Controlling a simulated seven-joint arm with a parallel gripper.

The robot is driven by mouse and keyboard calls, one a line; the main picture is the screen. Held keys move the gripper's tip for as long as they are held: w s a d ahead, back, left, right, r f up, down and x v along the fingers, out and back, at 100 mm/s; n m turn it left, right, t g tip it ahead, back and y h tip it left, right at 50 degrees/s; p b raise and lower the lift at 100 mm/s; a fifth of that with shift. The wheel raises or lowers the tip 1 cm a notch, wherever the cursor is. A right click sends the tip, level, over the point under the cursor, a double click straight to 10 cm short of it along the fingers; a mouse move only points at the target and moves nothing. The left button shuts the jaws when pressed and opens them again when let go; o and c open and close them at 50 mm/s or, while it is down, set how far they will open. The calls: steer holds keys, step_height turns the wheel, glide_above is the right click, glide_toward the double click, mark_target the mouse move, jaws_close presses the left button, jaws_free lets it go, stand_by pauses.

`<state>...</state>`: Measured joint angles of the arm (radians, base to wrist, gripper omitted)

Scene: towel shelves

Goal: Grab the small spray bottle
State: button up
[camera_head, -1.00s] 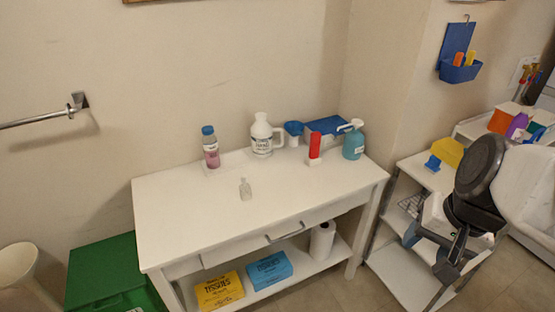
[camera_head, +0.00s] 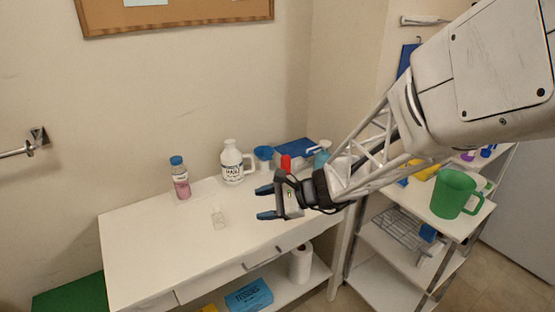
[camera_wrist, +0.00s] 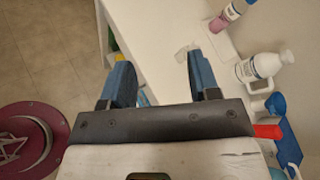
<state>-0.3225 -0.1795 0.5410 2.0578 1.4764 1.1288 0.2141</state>
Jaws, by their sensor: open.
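My gripper (camera_head: 266,203) is open and empty, over the right part of the table.
Behind stand a pink bottle with blue cap (camera_head: 181,182), a white jug (camera_head: 232,164), a blue cup (camera_head: 264,155) and a red object (camera_head: 286,163). A teal pump bottle (camera_head: 321,158) is close behind my gripper. A green pitcher (camera_head: 452,194) stands on the right shelf.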

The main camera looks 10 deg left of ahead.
steer(key=w+a+f+m+t+y, duration=0.25)
steer(key=w+a+f+m, duration=0.35)
steer(key=a, duration=0.3)
steer(key=m+t+y, duration=0.1)
steer(key=m+t, duration=0.3)
steer(key=m, duration=0.1)
glide_toward(213, 206)
steer(key=a, duration=0.1)
steer(key=w+a, duration=0.1)
steer(key=a+f, duration=0.1)
steer(key=shift+w+a, duration=0.15)
steer(key=shift+w, duration=0.2)
steer(key=shift+r, duration=0.1)
steer(key=shift+x, duration=1.25)
steer(key=shift+x, duration=2.6)
steer(key=shift+w, duration=0.1)
